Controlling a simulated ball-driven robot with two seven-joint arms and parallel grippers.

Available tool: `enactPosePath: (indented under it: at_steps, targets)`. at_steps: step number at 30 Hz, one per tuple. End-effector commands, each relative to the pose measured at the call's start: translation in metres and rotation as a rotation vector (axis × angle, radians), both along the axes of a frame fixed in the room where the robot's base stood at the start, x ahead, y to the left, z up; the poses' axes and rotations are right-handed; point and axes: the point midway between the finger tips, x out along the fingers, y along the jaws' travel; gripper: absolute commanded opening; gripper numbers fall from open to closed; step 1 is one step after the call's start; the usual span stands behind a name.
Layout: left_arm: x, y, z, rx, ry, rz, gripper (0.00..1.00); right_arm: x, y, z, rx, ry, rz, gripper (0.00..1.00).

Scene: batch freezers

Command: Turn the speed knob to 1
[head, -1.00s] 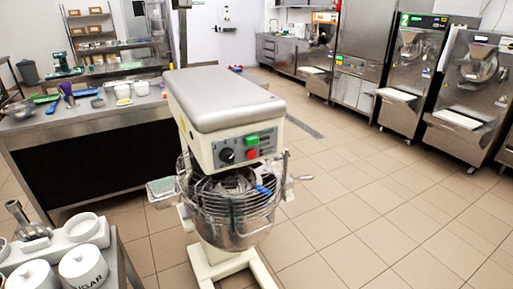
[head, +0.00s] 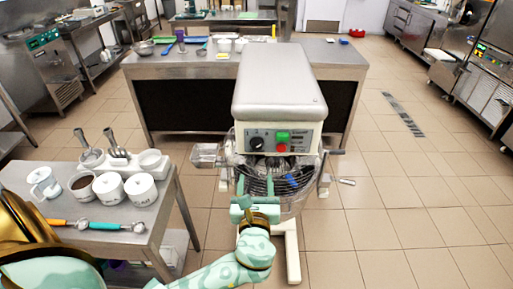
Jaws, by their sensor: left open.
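The floor mixer (head: 280,85) stands ahead of me with a grey top cover and a cream control face. The dark round speed knob (head: 256,143) is on the left of that face. It is too small to read its setting. A green button (head: 282,135) and a red button (head: 282,148) sit to its right. My left gripper (head: 255,197) is open and empty in the picture, below the knob and in front of the wire bowl guard. It appears apart from the knob. My right gripper is not in view.
A steel side table (head: 170,205) at left holds white canisters, a mug and scoops. A steel worktable (head: 170,68) stands behind the mixer. A clear chute (head: 207,154) juts from the mixer's left side, and a lever (head: 343,181) from its right. The floor (head: 420,210) at right is clear.

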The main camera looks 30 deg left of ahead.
Motion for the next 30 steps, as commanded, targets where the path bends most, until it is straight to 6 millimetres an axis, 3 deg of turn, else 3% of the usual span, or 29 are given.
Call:
enactPosePath:
  at_steps: [9,15,21,29,30]
  targets:
    - [0.07,0.043,0.0,0.001,-0.001,0.0,0.54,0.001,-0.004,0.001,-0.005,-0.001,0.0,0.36]
    - [0.102,0.062,-0.001,-0.002,0.001,-0.001,0.54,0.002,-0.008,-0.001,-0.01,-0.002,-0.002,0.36]
    - [0.115,0.07,-0.001,-0.004,0.002,-0.002,0.54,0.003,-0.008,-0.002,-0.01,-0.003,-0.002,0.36]
    - [0.116,0.071,-0.001,-0.005,0.002,-0.002,0.54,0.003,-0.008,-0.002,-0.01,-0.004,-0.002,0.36]
    - [0.116,0.071,-0.001,-0.005,0.002,-0.002,0.46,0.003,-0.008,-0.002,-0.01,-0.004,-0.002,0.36]
